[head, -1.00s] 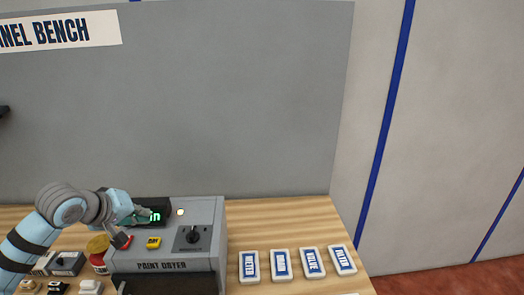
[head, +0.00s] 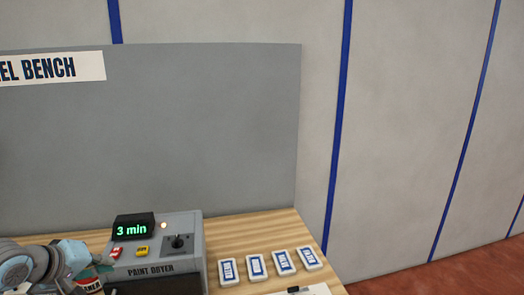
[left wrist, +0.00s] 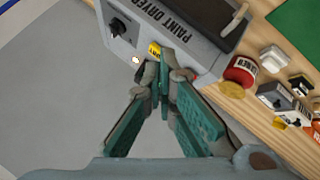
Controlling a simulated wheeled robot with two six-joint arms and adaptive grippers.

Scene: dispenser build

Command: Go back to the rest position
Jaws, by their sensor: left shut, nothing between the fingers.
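My left gripper (left wrist: 165,80) is shut and empty, with its green fingers brought together in the left wrist view. In the head view the left gripper (head: 95,270) is at the lower left, in front of the left side of the paint dryer (head: 158,268). The dryer's display (head: 133,229) reads "3 min" in green, and a small lamp beside it is lit. In the left wrist view the fingertips overlap the dryer (left wrist: 195,45) in the picture; I cannot tell whether they touch it. My right gripper is in neither view.
Several white labelled cards (head: 255,266) lie in a row on the wooden bench right of the dryer. A red can (left wrist: 241,70) stands beside the dryer. Switches and small parts (left wrist: 275,95) lie beyond it. A grey back panel (head: 200,130) rises behind the bench.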

